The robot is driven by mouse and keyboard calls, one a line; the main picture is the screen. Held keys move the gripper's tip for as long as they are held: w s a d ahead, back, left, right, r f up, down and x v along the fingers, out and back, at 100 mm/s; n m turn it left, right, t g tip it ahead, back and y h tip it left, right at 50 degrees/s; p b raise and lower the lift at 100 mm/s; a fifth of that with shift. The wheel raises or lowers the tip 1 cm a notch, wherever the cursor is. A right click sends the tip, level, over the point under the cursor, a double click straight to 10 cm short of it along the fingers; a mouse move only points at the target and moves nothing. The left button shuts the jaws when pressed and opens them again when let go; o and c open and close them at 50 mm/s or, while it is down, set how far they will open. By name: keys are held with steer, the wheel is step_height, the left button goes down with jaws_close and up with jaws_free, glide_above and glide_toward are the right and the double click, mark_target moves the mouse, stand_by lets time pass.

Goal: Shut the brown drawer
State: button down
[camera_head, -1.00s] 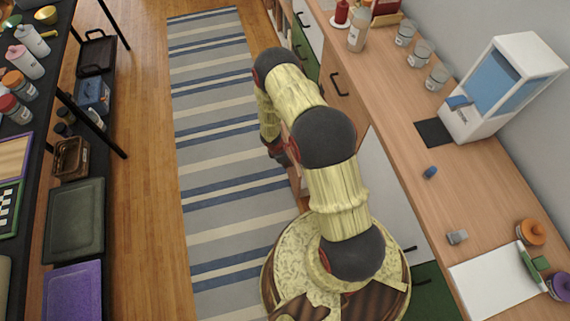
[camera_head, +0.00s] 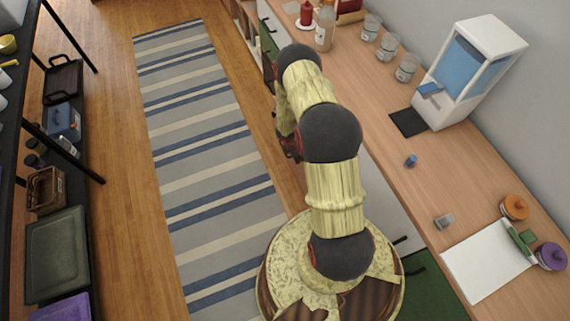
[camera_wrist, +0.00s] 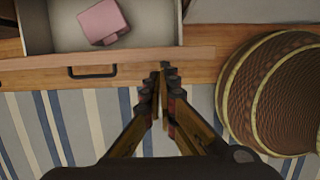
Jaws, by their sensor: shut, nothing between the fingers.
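In the wrist view the brown drawer (camera_wrist: 40,66) stands open, its wood front running across the upper left with a black handle (camera_wrist: 92,75). Its pale inside holds a pink block (camera_wrist: 102,22). My gripper (camera_wrist: 163,68) is shut and empty. Its fingertips overlap the right part of the drawer front, right of the handle; I cannot tell whether they touch it. In the head view my arm hides the drawer and my fingertips.
A striped rug (camera_head: 205,130) lies on the wood floor left of my arm. The long counter (camera_head: 455,165) on the right holds a white and blue dispenser (camera_head: 470,70), several jars and a white board (camera_head: 487,262). A dark shelf (camera_head: 62,150) stands at the left.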

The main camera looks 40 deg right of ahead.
steer(key=s+d, duration=0.2)
steer(key=d, duration=0.5)
stand_by(0.3)
